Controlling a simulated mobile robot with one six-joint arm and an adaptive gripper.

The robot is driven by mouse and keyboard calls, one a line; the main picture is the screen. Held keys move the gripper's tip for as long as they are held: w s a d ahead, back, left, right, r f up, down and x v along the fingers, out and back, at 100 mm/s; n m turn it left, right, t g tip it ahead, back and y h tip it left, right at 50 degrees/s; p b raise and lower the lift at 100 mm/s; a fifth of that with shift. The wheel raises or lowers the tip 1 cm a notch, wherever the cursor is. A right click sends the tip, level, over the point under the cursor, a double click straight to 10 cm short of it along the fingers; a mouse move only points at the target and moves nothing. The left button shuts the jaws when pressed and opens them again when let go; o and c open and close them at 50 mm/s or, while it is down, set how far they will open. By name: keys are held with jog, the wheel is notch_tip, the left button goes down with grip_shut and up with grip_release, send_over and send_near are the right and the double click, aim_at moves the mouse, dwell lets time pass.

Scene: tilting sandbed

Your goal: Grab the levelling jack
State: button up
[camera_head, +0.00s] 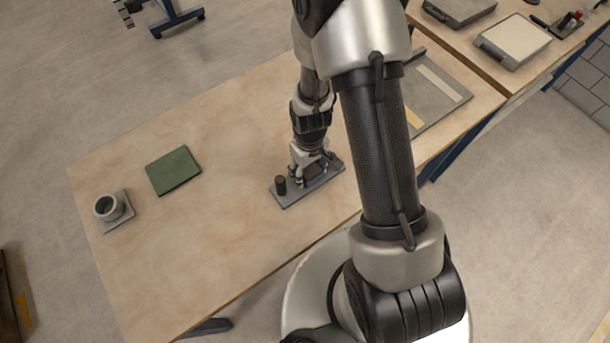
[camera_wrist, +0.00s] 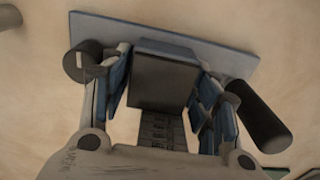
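A dark block-shaped body, which looks like the levelling jack (camera_wrist: 165,82), stands between the fingers of my gripper (camera_wrist: 165,65) in the wrist view. Blue finger pads lie close along its left and right sides. I cannot tell whether both pads press on it. It stands at a grey plate (camera_wrist: 215,50) with a dark round post at each end. In the head view my gripper (camera_head: 312,170) points down over the plate (camera_head: 292,197), and the jack is largely hidden by the fingers.
A green pad (camera_head: 173,170) and a pale ring-shaped cup (camera_head: 108,207) on a grey tile lie to the left on the wooden table (camera_head: 230,130). A grey tray (camera_head: 432,95) lies behind my arm. A second table with flat devices (camera_head: 512,41) adjoins at the upper right. The table's middle is clear.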

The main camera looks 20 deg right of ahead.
jog(key=c, duration=1)
jog(key=shift+r, duration=0.1)
